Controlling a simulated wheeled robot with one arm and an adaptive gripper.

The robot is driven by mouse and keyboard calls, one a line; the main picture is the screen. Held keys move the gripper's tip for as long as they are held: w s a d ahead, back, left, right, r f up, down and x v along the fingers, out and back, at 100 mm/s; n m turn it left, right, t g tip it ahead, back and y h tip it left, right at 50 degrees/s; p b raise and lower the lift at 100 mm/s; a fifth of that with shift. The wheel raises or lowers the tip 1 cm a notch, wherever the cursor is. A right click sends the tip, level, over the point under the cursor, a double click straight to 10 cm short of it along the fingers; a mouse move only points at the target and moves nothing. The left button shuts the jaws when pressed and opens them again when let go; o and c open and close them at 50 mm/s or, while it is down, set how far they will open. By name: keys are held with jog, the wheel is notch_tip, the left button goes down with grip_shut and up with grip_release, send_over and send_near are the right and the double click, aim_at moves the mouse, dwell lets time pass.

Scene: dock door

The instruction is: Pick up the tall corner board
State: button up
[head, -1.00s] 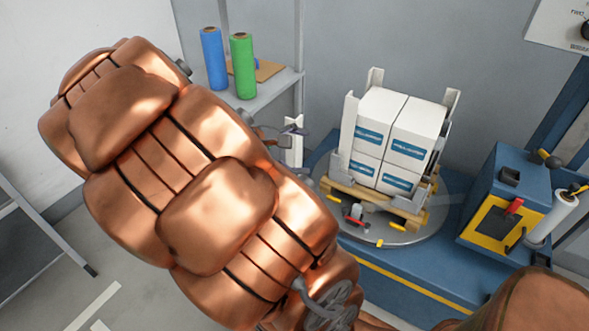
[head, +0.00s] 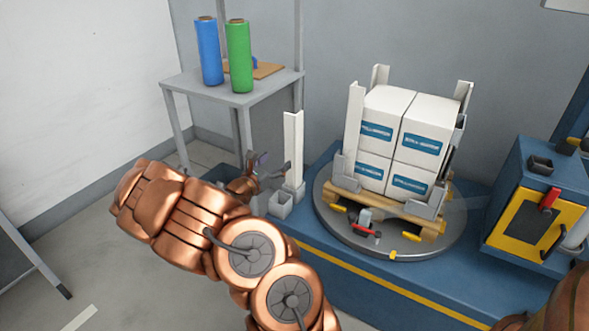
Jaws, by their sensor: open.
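A tall white corner board (head: 292,150) stands upright in a small grey holder (head: 282,204), left of the turntable. My gripper (head: 270,167) is open, just left of the board's lower half. Its fingers look empty, and I cannot tell whether a fingertip touches the board. My copper arm covers the floor in front of the holder.
White boxes (head: 412,110) stand on a wooden pallet (head: 390,208) on the round turntable (head: 335,222), with white boards at several corners. A grey shelf (head: 255,98) holds a blue roll (head: 208,52) and a green roll (head: 238,57). A blue and yellow machine (head: 525,205) stands right.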

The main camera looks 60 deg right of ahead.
aim_at(290, 151)
jog(key=d, duration=0.2)
jog(key=d+f+b, duration=0.1)
jog(key=d, duration=0.1)
jog(key=d+b, duration=0.1)
jog(key=d, duration=0.1)
jog(key=shift+w+d+f, duration=0.15)
jog(key=shift+w+d, duration=0.1)
jog(key=shift+d, duration=0.05)
jog(key=shift+w+d, duration=0.1)
jog(key=shift+d, duration=0.5)
jog(key=c, duration=1.3)
